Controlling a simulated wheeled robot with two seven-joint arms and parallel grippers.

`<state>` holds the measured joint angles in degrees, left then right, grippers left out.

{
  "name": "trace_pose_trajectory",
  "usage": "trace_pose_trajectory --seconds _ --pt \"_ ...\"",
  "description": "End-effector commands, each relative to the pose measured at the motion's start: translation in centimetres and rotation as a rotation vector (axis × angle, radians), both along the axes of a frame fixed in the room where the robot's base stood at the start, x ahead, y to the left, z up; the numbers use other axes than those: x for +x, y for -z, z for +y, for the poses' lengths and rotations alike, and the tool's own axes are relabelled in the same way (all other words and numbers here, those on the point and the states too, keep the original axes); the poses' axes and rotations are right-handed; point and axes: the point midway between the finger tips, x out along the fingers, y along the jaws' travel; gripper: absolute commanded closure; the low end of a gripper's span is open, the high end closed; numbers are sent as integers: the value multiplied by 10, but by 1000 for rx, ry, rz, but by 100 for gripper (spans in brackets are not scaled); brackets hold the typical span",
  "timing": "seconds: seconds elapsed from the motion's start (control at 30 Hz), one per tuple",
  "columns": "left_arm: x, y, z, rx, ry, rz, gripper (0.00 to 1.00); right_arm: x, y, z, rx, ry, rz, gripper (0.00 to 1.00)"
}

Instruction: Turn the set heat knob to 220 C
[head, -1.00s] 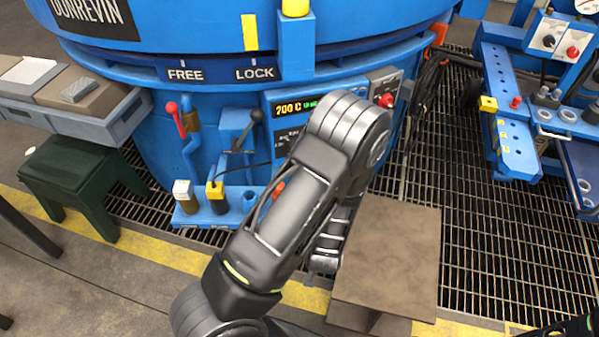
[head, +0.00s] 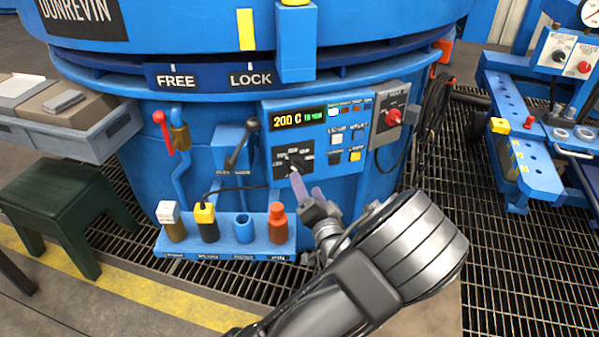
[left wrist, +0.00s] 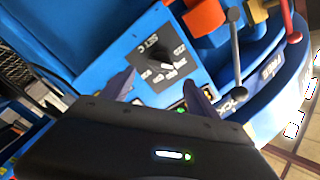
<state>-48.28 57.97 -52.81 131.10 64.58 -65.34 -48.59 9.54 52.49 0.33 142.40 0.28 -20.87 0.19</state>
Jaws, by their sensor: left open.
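The set heat knob (head: 294,161) is a black knob on a dark square plate at the left of the blue control panel (head: 318,140). It also shows in the left wrist view (left wrist: 160,72), beside "SET C" and small numbers too blurred to read surely. The display (head: 299,118) above it reads 200 C in orange, with green text beside it. My left gripper (head: 308,188) is open just below and in front of the knob. In the left wrist view its fingers (left wrist: 158,92) are apart, with the knob between and beyond them; I cannot tell whether they touch it. My right gripper is out of view.
Panel buttons (head: 345,135) and a grey box with a red switch (head: 393,117) are right of the knob. A black-handled lever (head: 242,145) is at left. A ledge (head: 240,236) below carries several coloured fittings. The grating (head: 510,265) at right is open floor.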

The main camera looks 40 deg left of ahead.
Motion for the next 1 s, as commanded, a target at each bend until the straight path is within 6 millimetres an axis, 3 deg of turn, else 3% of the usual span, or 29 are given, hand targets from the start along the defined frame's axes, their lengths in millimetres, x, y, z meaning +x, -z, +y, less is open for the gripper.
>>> trace_pose_trajectory --seconds 0.5,0.83,1.0 --pt "41 2 54 -1 -1 -2 31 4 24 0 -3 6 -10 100" --pt "45 0 57 -1 1 0 31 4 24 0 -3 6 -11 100" --pt "44 0 57 -1 1 0 44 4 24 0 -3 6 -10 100"
